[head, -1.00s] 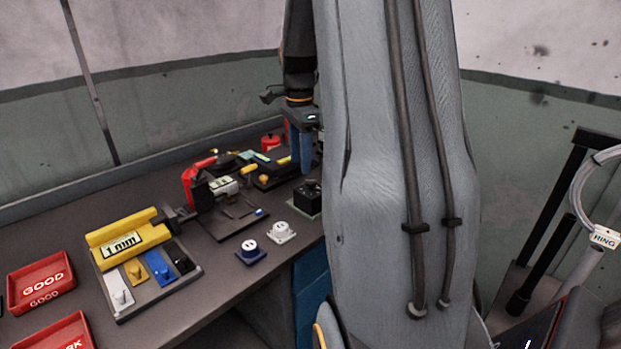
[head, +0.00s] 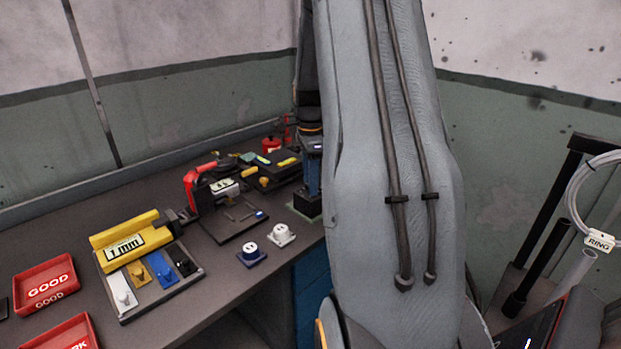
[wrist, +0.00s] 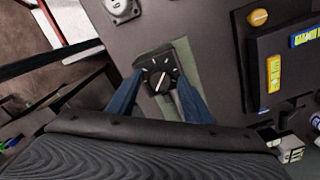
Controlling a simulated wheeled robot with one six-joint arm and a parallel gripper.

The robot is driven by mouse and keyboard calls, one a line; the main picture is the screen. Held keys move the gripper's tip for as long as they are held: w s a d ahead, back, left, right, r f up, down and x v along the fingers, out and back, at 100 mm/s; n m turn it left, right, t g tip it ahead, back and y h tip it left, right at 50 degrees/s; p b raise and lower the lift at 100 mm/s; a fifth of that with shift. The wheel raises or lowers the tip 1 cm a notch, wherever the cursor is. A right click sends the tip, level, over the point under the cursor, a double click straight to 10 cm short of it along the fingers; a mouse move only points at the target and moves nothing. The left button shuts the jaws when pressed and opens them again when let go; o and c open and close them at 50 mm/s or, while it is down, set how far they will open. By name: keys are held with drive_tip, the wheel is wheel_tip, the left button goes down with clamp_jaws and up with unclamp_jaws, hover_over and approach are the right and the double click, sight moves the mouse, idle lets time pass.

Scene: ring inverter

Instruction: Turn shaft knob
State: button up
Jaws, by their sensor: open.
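The shaft knob (wrist: 161,79) is a black dial with a pale pointer line and pale marks around it, on a dark block over a green plate (wrist: 188,72). In the wrist view my gripper (wrist: 158,88) is open, with one blue finger on each side of the knob block. I cannot tell whether the fingers touch it. In the head view my gripper (head: 313,178) points down over the green base at the table's right edge. The knob itself is hidden there behind my gripper and arm.
White (head: 281,235) and blue (head: 251,254) round-topped pieces sit left of the knob. A red-handled fixture (head: 205,183), a yellow 1 mm gauge (head: 127,245) and red trays (head: 45,283) stand farther left. Dark devices (head: 275,170) lie behind. My arm blocks much of the head view.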

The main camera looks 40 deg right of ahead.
drive_tip(key=c, duration=1.1)
drive_tip(key=shift+o, duration=0.2)
drive_tip(key=m, duration=0.4)
drive_tip(key=shift+m, duration=0.3)
drive_tip(key=shift+w+m+b, duration=0.1)
drive_tip(key=shift+m+b, duration=0.4)
drive_tip(key=shift+m, duration=1.5)
drive_tip(key=shift+r, duration=0.1)
drive_tip(key=o, duration=1.1)
drive_tip(key=shift+c, duration=0.2)
